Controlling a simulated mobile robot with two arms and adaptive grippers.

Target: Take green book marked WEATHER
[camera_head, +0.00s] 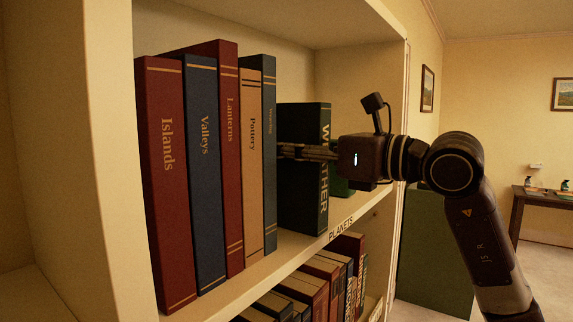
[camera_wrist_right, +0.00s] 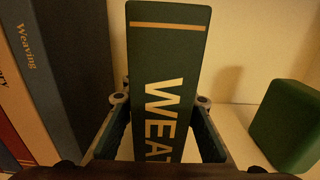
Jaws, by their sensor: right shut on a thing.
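The green book marked WEATHER (camera_head: 302,160) stands upright on the shelf, to the right of a row of other books. Its spine faces out, and the gripper hides part of the lettering in the head view. In the right wrist view the green book (camera_wrist_right: 165,60) stands between the two fingers. My right gripper (camera_head: 305,151) is shut on the book at about mid height; in the right wrist view the fingers (camera_wrist_right: 160,125) lie on both sides of its spine. My left gripper is not in view.
Left of it stand books marked Islands (camera_head: 167,180), Valleys (camera_head: 203,170), Lanterns (camera_head: 228,150), Pottery (camera_head: 250,170) and Weaving (camera_head: 269,190). A green block (camera_wrist_right: 288,125) is to the right. The shelf edge (camera_head: 285,250) reads PLANETS; more books (camera_head: 310,290) fill the shelf below.

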